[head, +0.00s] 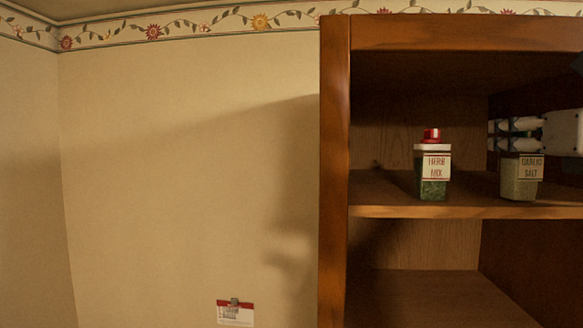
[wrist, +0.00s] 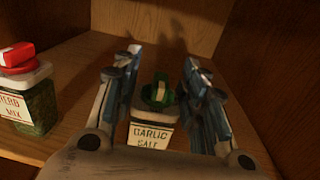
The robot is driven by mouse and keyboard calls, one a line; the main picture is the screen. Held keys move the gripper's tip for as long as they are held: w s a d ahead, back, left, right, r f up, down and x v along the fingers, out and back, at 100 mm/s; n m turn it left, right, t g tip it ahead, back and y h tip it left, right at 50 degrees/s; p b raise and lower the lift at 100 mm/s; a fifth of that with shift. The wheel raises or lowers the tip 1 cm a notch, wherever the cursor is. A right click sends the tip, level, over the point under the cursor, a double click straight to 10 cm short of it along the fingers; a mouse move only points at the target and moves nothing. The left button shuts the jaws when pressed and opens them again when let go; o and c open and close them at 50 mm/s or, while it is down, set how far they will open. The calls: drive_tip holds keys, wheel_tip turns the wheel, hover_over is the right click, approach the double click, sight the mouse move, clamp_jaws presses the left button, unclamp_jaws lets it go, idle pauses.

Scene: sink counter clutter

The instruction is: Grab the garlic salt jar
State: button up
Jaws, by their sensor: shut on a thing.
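The garlic salt jar (head: 519,188) stands on the cabinet's upper shelf, at the right of the head view. It has a greenish-beige body and a white label. In the wrist view the garlic salt jar (wrist: 152,136) shows its label and a green cap between my fingers. My gripper (head: 492,134) reaches in from the right at the jar's top and hides its cap in the head view.
A herb mix jar (head: 433,185) with a red cap stands left of the garlic salt on the same shelf (head: 385,198). The cabinet's left side panel (head: 334,170) is an upright edge. The lower shelf (head: 430,300) looks empty.

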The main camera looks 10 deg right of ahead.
drive_tip(key=shift+s+a, duration=0.1)
drive_tip(key=shift+s, duration=0.05)
drive_tip(key=shift+c, duration=0.8)
drive_tip(key=shift+w, duration=0.25)
drive_tip(key=c, duration=0.4)
drive_tip(key=shift+s, duration=0.1)
clamp_jaws()
drive_tip(key=shift+r, duration=0.1)
